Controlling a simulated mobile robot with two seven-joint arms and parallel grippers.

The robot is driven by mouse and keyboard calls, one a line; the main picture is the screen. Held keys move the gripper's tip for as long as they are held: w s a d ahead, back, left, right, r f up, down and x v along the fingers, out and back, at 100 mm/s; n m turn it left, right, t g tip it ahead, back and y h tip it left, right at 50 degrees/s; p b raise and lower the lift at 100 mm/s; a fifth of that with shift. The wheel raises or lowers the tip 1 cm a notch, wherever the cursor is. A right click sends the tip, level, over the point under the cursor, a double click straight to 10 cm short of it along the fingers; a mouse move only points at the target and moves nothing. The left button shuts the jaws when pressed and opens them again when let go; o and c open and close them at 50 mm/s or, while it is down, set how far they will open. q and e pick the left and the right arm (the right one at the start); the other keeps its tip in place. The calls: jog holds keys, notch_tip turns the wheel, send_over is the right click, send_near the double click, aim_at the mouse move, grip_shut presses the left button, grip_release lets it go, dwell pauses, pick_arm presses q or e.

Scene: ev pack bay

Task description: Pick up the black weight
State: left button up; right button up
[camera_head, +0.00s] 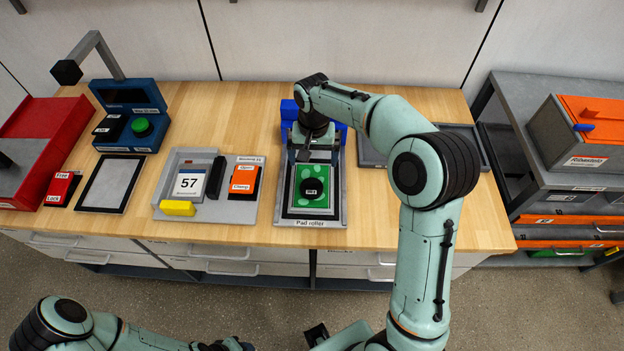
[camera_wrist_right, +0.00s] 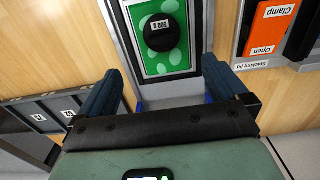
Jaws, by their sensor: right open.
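The black weight (camera_head: 312,187) is a round black disc with a white label. It lies on a green pad with light spots (camera_head: 312,198), in the grey tray marked "Pad roller" (camera_head: 281,214). In the right wrist view the weight (camera_wrist_right: 165,36) is at the top, its label reading "500 g" upside down. My right gripper (camera_head: 315,152) is above the back part of this tray, behind the weight.
Left of the tray is a grey fixture (camera_head: 214,212) with a "57" card, a yellow block (camera_head: 178,208) and an orange clamp (camera_head: 244,180). A grey compartment tray (camera_head: 371,153) lies right, partly behind my arm. The bench's front right is bare.

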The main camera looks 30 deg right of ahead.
aim_at(312, 181)
jog(key=f, duration=0.6)
jog(key=shift+s+a, duration=0.1)
jog(key=shift+s, duration=0.2)
jog(key=shift+w+a+f, duration=0.1)
jog(key=shift+f, duration=1.4)
jog(key=shift+w+a+f, duration=0.1)
jog(key=shift+f, duration=1.4)
jog(key=shift+r, duration=0.1)
jog(key=c, duration=1.5)
